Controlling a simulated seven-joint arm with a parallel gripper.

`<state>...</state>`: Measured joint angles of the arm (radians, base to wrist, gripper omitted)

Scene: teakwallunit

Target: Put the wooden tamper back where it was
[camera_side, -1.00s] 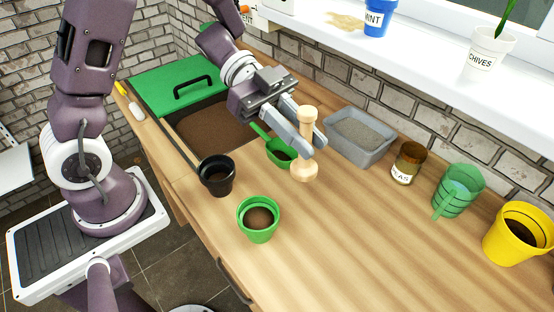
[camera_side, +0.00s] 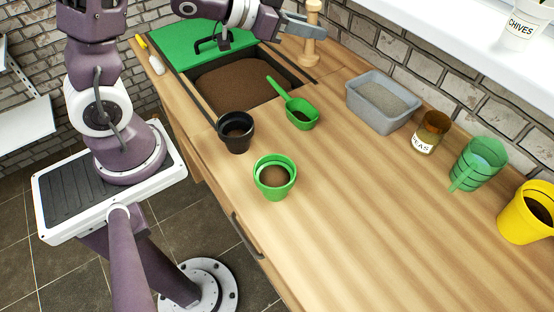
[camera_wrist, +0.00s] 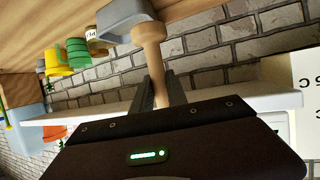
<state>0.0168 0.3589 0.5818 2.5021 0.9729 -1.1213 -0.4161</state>
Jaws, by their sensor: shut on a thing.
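The wooden tamper (camera_side: 312,47) is pale wood with a round foot and a slim handle. It is upright at the top of the side view, behind the right end of the soil bin. My gripper (camera_side: 314,26) is shut on its handle. The wrist view shows the tamper (camera_wrist: 149,34) with its handle running down between the fingers (camera_wrist: 160,94). I cannot tell whether its foot touches the bench or hangs just above it. The gripper body hides the handle's lower end in the wrist view.
The soil bin (camera_side: 190,92), green scoop (camera_side: 292,103), black pot (camera_side: 236,145) and green pot (camera_side: 274,188) are left of centre. The grey tray (camera_side: 372,118), peas jar (camera_side: 426,142), green cup (camera_side: 474,165) and yellow pot (camera_side: 520,225) line the right.

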